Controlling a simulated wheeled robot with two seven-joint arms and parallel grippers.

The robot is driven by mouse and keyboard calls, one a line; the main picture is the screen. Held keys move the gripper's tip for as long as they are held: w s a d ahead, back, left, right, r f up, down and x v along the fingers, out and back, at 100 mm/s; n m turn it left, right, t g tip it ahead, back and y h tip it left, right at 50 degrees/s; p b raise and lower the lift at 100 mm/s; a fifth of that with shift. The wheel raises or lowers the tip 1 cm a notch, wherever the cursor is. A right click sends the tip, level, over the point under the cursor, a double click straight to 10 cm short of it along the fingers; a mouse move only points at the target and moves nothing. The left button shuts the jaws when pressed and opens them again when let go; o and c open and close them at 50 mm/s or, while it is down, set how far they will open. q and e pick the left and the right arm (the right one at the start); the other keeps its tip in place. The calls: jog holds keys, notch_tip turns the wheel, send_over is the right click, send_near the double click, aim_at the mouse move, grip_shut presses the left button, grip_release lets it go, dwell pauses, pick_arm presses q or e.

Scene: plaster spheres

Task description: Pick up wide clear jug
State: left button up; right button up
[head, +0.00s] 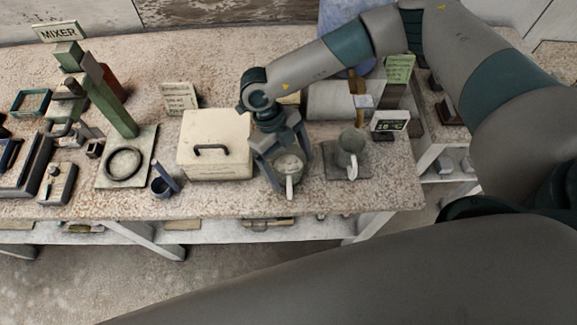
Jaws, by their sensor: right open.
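A wide, pale jug (289,166) with a light handle at its front stands on the table near the front edge, right of a cream box; it looks like the clear jug. My right gripper (291,178) reaches down over it from above, its fingers open on either side of the jug. I cannot tell whether the fingers touch it. The gripper's upper part hides some of the jug's far side. My left gripper is not in view.
A grey jug (350,149) stands on a square dark mat just to the right. The cream lidded box (215,160) is close on the left. A small dark cup (161,187), a small display (389,122) and a green mixer post (110,103) stand farther off.

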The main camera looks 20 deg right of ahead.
jog(key=shift+c, duration=0.6)
jog(key=c, duration=1.3)
jog(key=shift+r+b, duration=0.65)
jog(key=shift+r, duration=0.1)
notch_tip(320, 180, up, 2)
jog(key=shift+r+b, duration=0.2)
jog(key=shift+b, duration=0.6)
jog(key=s+r+b, duration=0.1)
jog(key=s+r, duration=0.1)
jog(key=s, duration=0.1)
jog(key=s+d+r+b, duration=0.1)
jog(key=s+r, duration=0.1)
jog(key=s, duration=0.2)
jog(key=s+r+b, duration=0.2)
jog(key=s+r, duration=0.1)
jog(key=s, duration=0.1)
jog(key=shift+s+d+r, duration=0.1)
jog(key=shift+s+d, duration=0.15)
jog(key=shift+d, duration=0.1)
